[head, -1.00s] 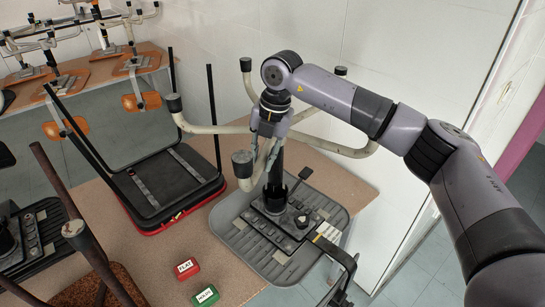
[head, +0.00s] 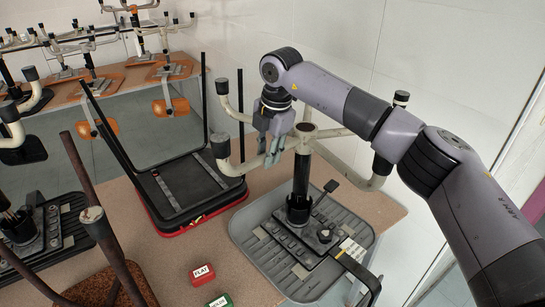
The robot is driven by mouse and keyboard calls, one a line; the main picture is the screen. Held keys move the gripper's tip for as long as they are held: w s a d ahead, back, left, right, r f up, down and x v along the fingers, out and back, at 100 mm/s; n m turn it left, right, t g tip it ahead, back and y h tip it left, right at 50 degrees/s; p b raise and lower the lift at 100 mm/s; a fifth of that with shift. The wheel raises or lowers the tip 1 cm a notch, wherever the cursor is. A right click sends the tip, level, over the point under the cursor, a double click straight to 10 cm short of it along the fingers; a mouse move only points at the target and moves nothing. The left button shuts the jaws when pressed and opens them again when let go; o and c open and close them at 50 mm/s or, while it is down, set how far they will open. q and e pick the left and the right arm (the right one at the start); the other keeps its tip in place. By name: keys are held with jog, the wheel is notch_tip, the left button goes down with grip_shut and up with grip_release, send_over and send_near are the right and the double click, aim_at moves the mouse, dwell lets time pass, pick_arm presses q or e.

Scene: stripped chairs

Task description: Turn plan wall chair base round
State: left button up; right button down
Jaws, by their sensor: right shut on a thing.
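The chair base (head: 331,134) stands upside down, its post (head: 300,185) rising from an upturned grey plastic seat (head: 262,243). Its cream legs with black end caps spread from a hub at the top. My right gripper (head: 272,150) points down and is shut on a cream leg left of the hub. My forearm hides part of the far right legs. My left gripper is not in view.
A red block (head: 203,274) marked FLAT and a green block (head: 219,301) lie in front. A black-and-red seat frame (head: 185,190) with upright legs stands left. Brown chair legs (head: 107,240) rise at front left. More chair bases stand on a back table (head: 120,82).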

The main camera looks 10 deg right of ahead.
jog(key=shift+w+a+r+m, duration=0.1)
jog(key=shift+w+a+m, duration=0.15)
jog(key=shift+w+m, duration=0.1)
dwell(0.3)
jog(key=c, duration=1.4)
grip_release()
jog(key=shift+o, duration=0.2)
notch_tip(320, 180, up, 12)
jog(key=s+d, duration=0.1)
jog(key=s, duration=0.1)
jog(key=shift+f, duration=0.2)
jog(key=shift+d, duration=0.1)
